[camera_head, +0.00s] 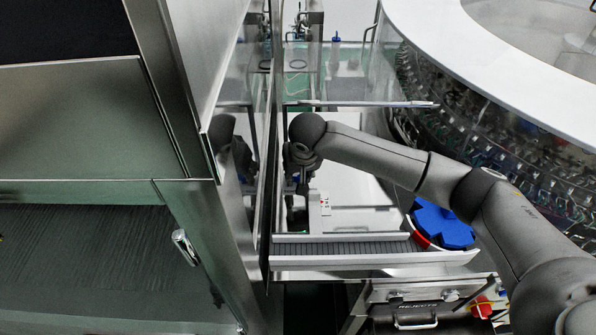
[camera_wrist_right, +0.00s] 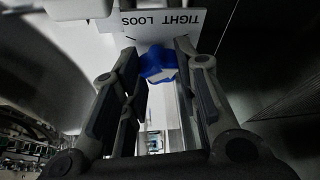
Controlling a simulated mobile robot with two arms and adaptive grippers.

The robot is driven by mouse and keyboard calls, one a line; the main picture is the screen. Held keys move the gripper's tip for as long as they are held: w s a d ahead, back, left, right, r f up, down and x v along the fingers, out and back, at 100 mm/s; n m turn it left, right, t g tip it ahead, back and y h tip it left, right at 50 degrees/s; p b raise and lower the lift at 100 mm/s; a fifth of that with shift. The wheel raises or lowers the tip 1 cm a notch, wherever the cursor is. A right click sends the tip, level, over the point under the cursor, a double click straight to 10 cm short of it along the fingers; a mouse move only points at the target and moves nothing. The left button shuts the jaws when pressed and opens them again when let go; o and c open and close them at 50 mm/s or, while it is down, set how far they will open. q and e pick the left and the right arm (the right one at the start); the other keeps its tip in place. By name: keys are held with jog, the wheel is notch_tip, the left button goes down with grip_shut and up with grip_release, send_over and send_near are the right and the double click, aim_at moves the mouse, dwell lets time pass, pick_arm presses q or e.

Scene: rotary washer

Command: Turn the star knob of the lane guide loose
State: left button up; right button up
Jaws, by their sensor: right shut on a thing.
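The blue star knob (camera_wrist_right: 158,66) shows in the right wrist view between the two fingertips of my right gripper (camera_wrist_right: 157,60). The gripper is shut on it. A white plate (camera_wrist_right: 168,24) behind the knob carries the words TIGHT and LOOSE, upside down and partly cut off by a finger. In the head view my right gripper (camera_head: 299,184) points down beside the glass panel, at the left end of my right arm. The arm and gripper mostly hide the knob there. My left gripper is in neither view.
A glass panel (camera_head: 262,150) stands close left of the gripper and mirrors the arm. A grey conveyor belt (camera_head: 345,248) runs below, with a blue star wheel (camera_head: 443,227) at its right. A REJECTS drawer (camera_head: 410,296) sits in front. The round washer (camera_head: 490,70) fills the upper right.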

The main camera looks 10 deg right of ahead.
jog(key=shift+d+r+n+y+p, duration=0.1)
jog(key=shift+r+n+y+p, duration=0.15)
jog(key=shift+n+p, duration=0.6)
jog(key=shift+n+y+p, duration=0.55)
jog(key=shift+n+p, duration=0.6)
jog(key=shift+p, duration=0.05)
jog(key=shift+f+n+g+y+p, duration=0.1)
jog(key=shift+n+g+y+p, duration=0.3)
jog(key=shift+n, duration=0.4)
jog(key=shift+w+n, duration=0.1)
jog(key=shift+n, duration=0.8)
jog(key=shift+f+n+g+y, duration=0.1)
jog(key=shift+n+g+y, duration=0.3)
jog(key=shift+n, duration=0.6)
jog(key=shift+d+f+n+y, duration=0.1)
jog(key=shift+n+y, duration=0.2)
jog(key=shift+n, duration=0.5)
jog(key=shift+w+n+g+y+b, duration=0.15)
jog(key=shift+n+g+b, duration=0.3)
jog(key=shift+n, duration=0.5)
jog(key=shift+s+n+g+y+b, duration=0.15)
jog(key=shift+n+g+b, duration=0.3)
jog(key=shift+n, duration=0.5)
jog(key=shift+w, duration=0.1)
